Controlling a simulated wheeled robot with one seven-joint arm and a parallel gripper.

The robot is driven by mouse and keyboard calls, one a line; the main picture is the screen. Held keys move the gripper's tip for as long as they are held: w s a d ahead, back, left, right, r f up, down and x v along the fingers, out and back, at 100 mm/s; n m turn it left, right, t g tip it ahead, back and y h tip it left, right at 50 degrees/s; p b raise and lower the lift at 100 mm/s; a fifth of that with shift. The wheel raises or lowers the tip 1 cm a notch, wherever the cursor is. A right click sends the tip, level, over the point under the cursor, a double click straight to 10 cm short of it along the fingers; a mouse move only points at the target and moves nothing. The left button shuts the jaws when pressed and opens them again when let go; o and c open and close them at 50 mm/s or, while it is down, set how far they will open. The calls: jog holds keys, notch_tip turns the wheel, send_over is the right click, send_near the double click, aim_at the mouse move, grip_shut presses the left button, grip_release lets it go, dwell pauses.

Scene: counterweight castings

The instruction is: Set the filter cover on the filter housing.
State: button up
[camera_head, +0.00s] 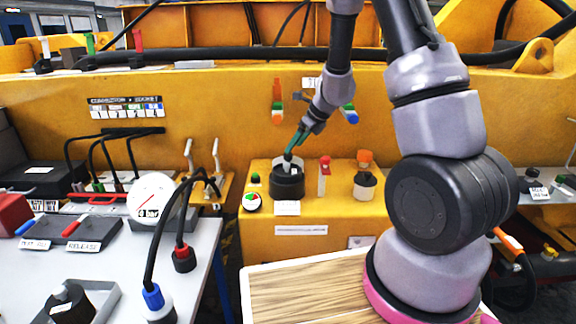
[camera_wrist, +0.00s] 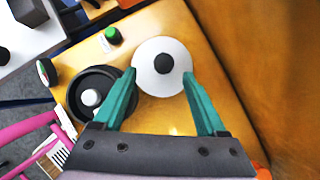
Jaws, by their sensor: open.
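The black round filter housing (camera_head: 287,187) stands on the yellow ledge. In the wrist view it is a dark open ring (camera_wrist: 76,110) with a grey stud inside. A white disc with a dark centre (camera_wrist: 148,82), perhaps a filter element, shows beside it; whether it rests on the ledge is unclear. My gripper (camera_head: 289,155), with green fingers (camera_wrist: 160,74), is open above the disc, one finger at each side, with no clear grip. A black piece with a grey knob (camera_head: 75,302), likely the filter cover, lies in a grey tray on the left bench.
A green knob (camera_head: 255,179) and a coloured dial (camera_head: 252,202) are left of the housing. A red-topped part (camera_head: 324,176) and an orange-topped part (camera_head: 365,184) stand right. Levers (camera_head: 189,157) rise at left. A gauge (camera_head: 152,198) and cables occupy the bench.

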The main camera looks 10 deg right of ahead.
aim_at(290, 155)
jog(key=x, duration=0.5)
jog(key=shift+w+d, duration=0.2)
jog(key=shift+w, duration=0.05)
grip_shut()
